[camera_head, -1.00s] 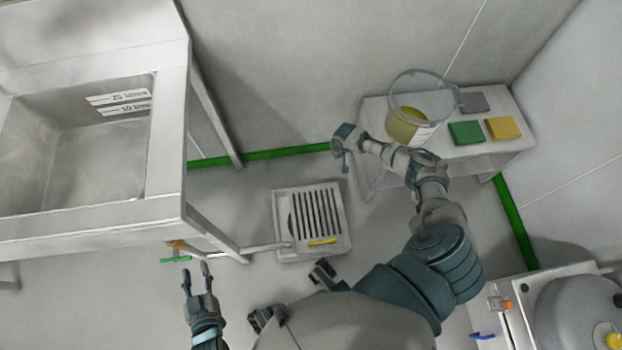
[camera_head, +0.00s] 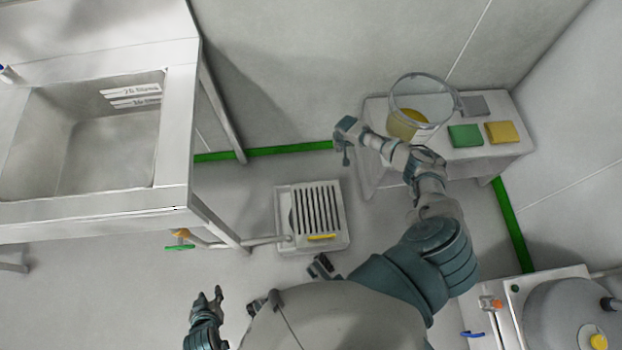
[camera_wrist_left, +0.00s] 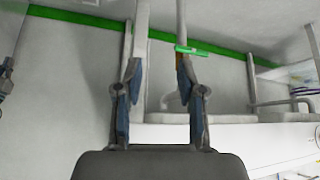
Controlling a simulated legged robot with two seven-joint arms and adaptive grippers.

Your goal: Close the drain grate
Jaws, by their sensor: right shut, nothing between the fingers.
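The drain grate (camera_head: 318,211) is a pale slotted panel with a yellow strip (camera_head: 321,237) at its near edge. It sits in a square light floor frame (camera_head: 284,243); I cannot tell whether it lies flush. My right gripper (camera_head: 343,150) is shut and empty, beyond and a little right of the grate, well apart from it. My left gripper (camera_head: 207,296) is open and empty, left of and nearer than the grate. Its parted fingers also show in the left wrist view (camera_wrist_left: 157,75), with a green handle (camera_wrist_left: 191,50) beyond them.
A steel sink (camera_head: 180,207) stands at left, with a green-handled valve (camera_head: 180,247) below and a pipe (camera_head: 265,240) running to the drain. A low white table (camera_head: 482,157) at upper right holds a clear container (camera_head: 415,112) and coloured blocks. A machine (camera_head: 570,300) stands at lower right.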

